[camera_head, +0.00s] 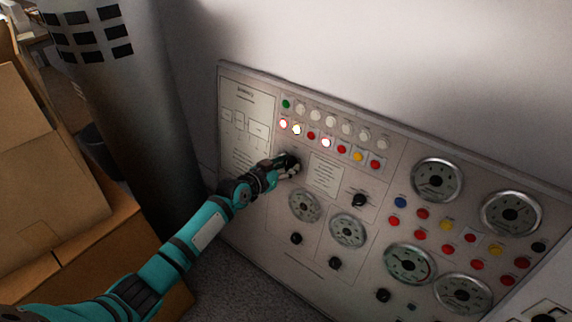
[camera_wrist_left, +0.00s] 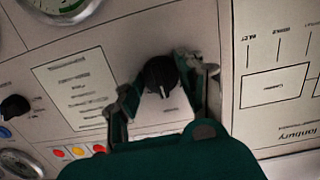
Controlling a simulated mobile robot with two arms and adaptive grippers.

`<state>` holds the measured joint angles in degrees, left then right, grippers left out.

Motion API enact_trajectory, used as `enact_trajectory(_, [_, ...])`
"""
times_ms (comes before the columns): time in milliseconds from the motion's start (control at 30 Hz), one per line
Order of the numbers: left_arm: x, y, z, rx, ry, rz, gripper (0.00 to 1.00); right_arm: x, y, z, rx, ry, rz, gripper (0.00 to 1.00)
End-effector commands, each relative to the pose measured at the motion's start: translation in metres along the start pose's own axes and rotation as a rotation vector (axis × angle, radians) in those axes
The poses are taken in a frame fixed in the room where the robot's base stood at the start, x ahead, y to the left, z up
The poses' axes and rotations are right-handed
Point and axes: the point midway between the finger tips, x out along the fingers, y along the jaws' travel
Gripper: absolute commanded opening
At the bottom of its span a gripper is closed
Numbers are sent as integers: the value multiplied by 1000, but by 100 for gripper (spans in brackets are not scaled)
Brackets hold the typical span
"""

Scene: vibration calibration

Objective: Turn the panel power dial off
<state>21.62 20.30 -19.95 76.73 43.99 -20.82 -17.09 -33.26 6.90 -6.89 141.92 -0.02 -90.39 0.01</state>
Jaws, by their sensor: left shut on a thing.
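The panel (camera_head: 300,232) stands against the wall, with dials, gauges and coloured lamps on its face. My left gripper (camera_head: 287,166) is at a black dial on the panel's left half, below the lamp rows. In the left wrist view this black dial (camera_wrist_left: 160,74) sits between the two fingers of my left gripper (camera_wrist_left: 166,84), which is shut on it. The dial's pointer mark is hard to read. In the head view the gripper hides much of the dial. My right gripper is not in view.
Another black dial (camera_head: 360,200) is to the right, past a small label. Several round gauges (camera_head: 437,180) fill the right half. Cardboard boxes (camera_head: 50,190) and a grey metal cylinder (camera_head: 125,90) stand to the left, near my left arm.

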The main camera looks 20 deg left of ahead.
Motion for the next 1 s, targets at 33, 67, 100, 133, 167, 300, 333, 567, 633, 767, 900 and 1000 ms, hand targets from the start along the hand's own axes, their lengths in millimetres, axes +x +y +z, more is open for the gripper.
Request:
enact_trajectory(33, [0,-1,-1,-45,2,4,6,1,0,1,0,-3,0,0])
enact_trajectory(67, [0,-1,-1,-72,2,7,6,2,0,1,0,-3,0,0])
enact_trajectory(100, [0,-1,0,-112,2,12,6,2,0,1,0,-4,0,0])
enact_trajectory(133, [0,-1,0,-139,2,15,6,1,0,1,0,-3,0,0])
enact_trajectory(167, [0,-1,0,-168,2,18,6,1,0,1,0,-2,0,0])
enact_trajectory(300, [0,-1,0,-299,2,33,6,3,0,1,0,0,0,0])
enact_trajectory(333, [0,-1,0,-327,2,37,6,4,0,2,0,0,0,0])
enact_trajectory(567, [0,-1,0,-518,3,58,6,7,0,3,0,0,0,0])
enact_trajectory(633, [0,-1,0,-567,3,64,6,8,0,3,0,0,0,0])
enact_trajectory(767, [0,-1,0,-642,3,72,6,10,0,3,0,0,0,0])
enact_trajectory(900, [0,-1,0,-700,2,79,6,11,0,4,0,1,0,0])
enact_trajectory(1000, [0,-1,0,-727,2,82,6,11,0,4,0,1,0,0])
